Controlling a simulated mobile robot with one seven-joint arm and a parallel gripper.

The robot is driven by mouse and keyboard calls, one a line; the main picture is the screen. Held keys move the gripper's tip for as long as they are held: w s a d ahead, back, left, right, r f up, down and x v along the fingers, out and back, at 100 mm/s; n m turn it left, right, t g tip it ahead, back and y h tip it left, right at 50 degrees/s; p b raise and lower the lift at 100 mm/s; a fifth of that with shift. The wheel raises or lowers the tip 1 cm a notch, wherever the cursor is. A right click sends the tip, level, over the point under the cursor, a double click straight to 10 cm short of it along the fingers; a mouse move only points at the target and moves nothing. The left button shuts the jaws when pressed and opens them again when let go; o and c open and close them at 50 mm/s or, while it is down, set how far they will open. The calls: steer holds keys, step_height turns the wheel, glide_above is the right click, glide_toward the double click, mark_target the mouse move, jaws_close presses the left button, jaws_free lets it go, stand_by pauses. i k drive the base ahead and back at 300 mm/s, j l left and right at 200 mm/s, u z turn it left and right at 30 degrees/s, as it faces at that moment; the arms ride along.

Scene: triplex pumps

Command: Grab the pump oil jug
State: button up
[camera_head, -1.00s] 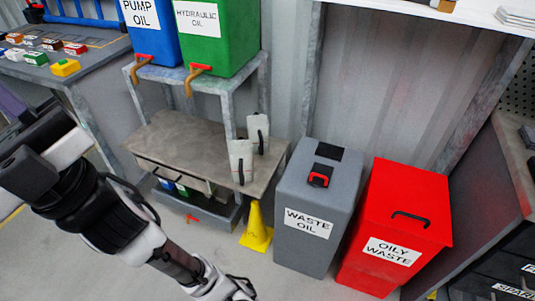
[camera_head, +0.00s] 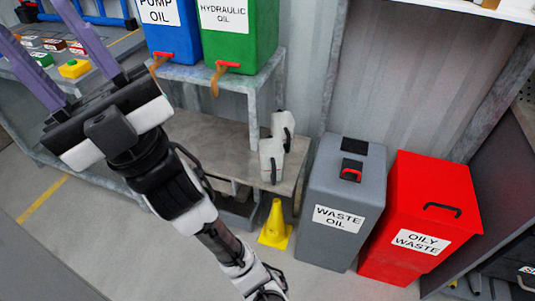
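Two small pale jugs with dark handles stand close together at the right end of the low grey-brown bench. One jug (camera_head: 283,128) is farther back and the other jug (camera_head: 268,158) is nearer the front edge. I cannot read a label on either, so I cannot tell which holds pump oil. My gripper (camera_head: 32,18) is at the upper left, its two purple fingers spread wide with nothing visible between them. It is well apart from both jugs, and the fingertips reach the picture's edge.
A blue pump oil tank (camera_head: 172,38) and a green hydraulic oil tank (camera_head: 238,40) sit on the rack above the bench (camera_head: 225,145). A yellow cone (camera_head: 275,226), a grey waste oil bin (camera_head: 343,200) and a red oily waste bin (camera_head: 420,215) stand on the floor.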

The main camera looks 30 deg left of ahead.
mark_target(284, 137)
steer(key=k+j+z, duration=0.1)
steer(key=j, duration=0.55)
steer(key=k+j+z, duration=0.15)
steer(key=j, duration=0.2)
steer(key=k+j, duration=0.1)
steer(key=j, duration=0.25)
steer(key=k+j, duration=0.1)
steer(key=j, duration=0.2)
steer(key=k+j, duration=0.1)
steer(key=j, duration=0.25)
steer(key=k+j, duration=0.1)
steer(key=j, duration=0.2)
